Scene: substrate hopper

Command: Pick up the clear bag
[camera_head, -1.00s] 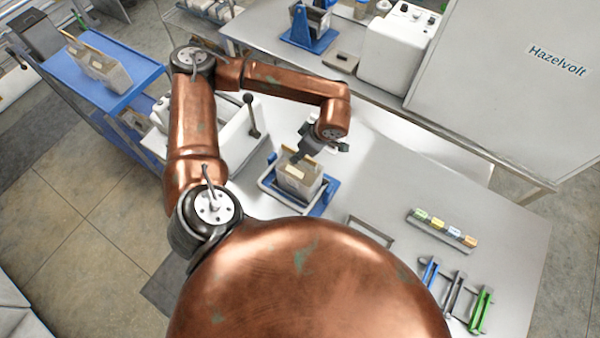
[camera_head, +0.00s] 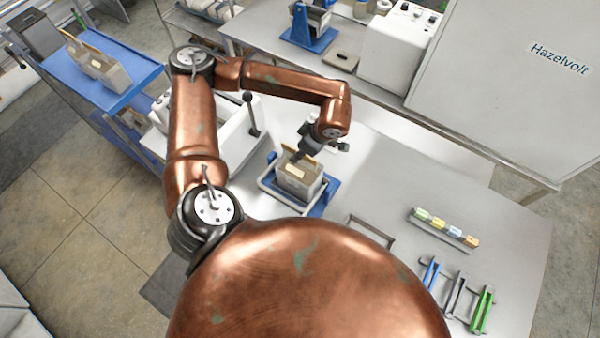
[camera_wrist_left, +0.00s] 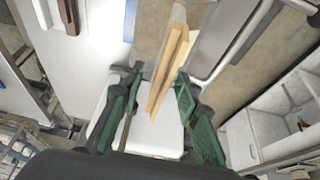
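A clear bag (camera_head: 298,181) with greyish-brown contents, a pale label and a tan top strip stands in a blue and white stand (camera_head: 318,208) on the bench. My left gripper (camera_head: 320,150) is over the bag's top in the head view. In the left wrist view my left gripper (camera_wrist_left: 157,80) is open, with green-padded fingers apart. The bag's tan top strip (camera_wrist_left: 172,62) lies between the fingers, with a visible gap to the right finger. I cannot tell whether the left finger touches it. My right gripper is not in view.
Another bag (camera_head: 103,68) lies on a blue cart (camera_head: 132,88) at left. A white machine with a lever (camera_head: 250,115) stands left of the stand. A strip of coloured blocks (camera_head: 445,230) and coloured clips (camera_head: 481,310) lie at right. The bench between is mostly clear.

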